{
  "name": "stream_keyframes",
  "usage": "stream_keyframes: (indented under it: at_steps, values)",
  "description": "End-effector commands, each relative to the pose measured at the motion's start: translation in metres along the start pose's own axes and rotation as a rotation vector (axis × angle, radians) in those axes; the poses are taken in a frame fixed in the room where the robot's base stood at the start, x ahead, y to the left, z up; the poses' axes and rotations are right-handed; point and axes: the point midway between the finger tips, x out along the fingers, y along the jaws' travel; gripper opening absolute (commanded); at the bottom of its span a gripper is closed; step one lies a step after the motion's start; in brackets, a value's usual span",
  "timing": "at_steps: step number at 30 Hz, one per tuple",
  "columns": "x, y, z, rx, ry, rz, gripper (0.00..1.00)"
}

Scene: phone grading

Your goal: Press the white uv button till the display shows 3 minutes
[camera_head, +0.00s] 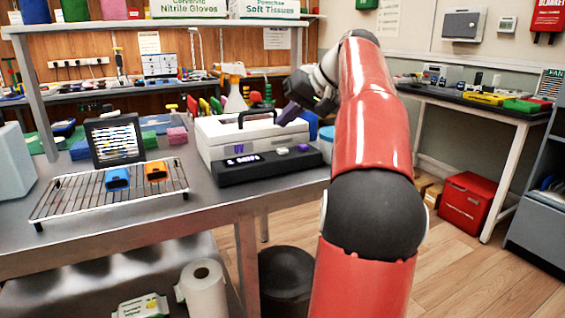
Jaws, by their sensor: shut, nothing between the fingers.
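A white box with a dark handle (243,133) stands on the metal bench, with a black control panel (225,175) along its front. A small lit display (242,160) is at the panel's left part; its characters are too small to read. Two small pale buttons show to its right, one near the middle (281,151) and one further right (303,148). I cannot tell which is the uv button. My gripper (284,119) is shut and empty, with purplish fingers pointing down-left. It is above the right part of the box and panel, apart from the buttons.
A wire rack (60,204) at the left holds a blue item (117,179) and an orange item (155,171). A dark framed screen (115,140) stands behind it. A spray bottle (235,95) is behind the box, and a blue-lidded tub (326,138) is right of it.

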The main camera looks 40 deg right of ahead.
Motion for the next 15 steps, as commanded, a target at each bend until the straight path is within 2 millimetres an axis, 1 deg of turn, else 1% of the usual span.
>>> stream_keyframes:
  at_steps: [1,6,9,15]
  values:
    - [0.011,0.008,0.008,0.000,0.000,0.000,0.00]
    - [0.024,0.017,0.017,0.001,-0.001,-0.001,0.00]
    - [0.027,0.019,0.019,0.000,0.000,-0.001,0.00]
    - [0.026,0.019,0.019,0.000,0.000,-0.001,0.00]
